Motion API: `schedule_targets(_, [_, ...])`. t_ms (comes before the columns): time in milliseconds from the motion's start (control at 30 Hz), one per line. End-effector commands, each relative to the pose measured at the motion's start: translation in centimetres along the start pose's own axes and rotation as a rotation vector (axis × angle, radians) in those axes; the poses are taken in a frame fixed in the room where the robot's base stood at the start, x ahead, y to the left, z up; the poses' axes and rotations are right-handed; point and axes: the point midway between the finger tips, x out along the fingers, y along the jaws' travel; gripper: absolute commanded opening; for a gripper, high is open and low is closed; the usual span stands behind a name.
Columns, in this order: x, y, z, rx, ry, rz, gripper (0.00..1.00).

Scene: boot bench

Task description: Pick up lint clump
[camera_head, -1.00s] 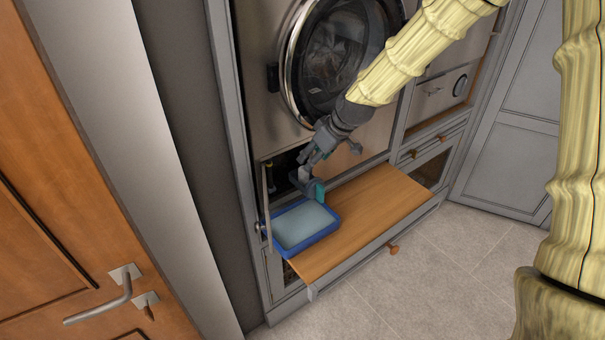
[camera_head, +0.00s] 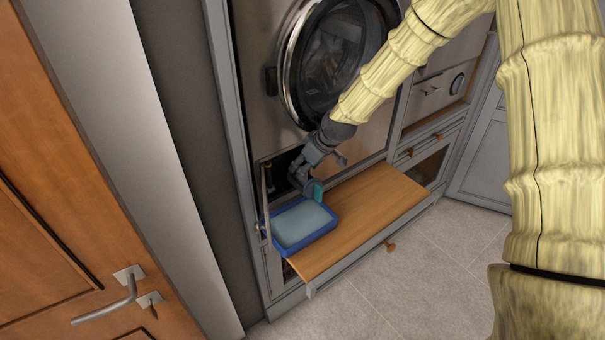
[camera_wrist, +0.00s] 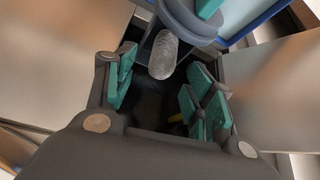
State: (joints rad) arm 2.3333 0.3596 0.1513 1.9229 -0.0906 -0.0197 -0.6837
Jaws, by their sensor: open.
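The lint clump (camera_wrist: 162,55) is a small grey, rounded, fuzzy lump in the upper middle of the wrist view, at the edge of a dark opening. It lies ahead of my gripper (camera_wrist: 162,82), roughly between the lines of its teal-padded fingers, with no clear contact. The fingers stand wide apart and nothing is held. In the head view my gripper (camera_head: 307,186) is low at the small open compartment under the round door, just behind the blue tray; the clump cannot be made out there.
A blue tray (camera_head: 274,247) with a pale inside sits on the left end of the wooden pull-out shelf (camera_head: 375,205). A small open flap (camera_head: 267,205) stands at the compartment's left. A grey curved part with teal (camera_wrist: 190,18) is close beyond the clump. The shelf's right side is clear.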

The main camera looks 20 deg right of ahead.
Motion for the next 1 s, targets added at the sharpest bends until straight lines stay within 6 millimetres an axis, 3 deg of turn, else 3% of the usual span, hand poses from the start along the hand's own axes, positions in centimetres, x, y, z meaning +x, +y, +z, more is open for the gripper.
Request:
schedule_targets(433, [1.05, -0.01, 0.04, 0.000, 0.000, 0.000, 0.54])
schedule_targets(467, [1.05, -0.01, 0.05, 0.000, 0.000, 0.000, 0.52])
schedule_targets(667, [1.04, -0.01, 0.04, 0.000, 0.000, 0.000, 0.16])
schedule_targets(1000, [1.04, 0.00, 0.04, 0.000, 0.000, 0.000, 0.14])
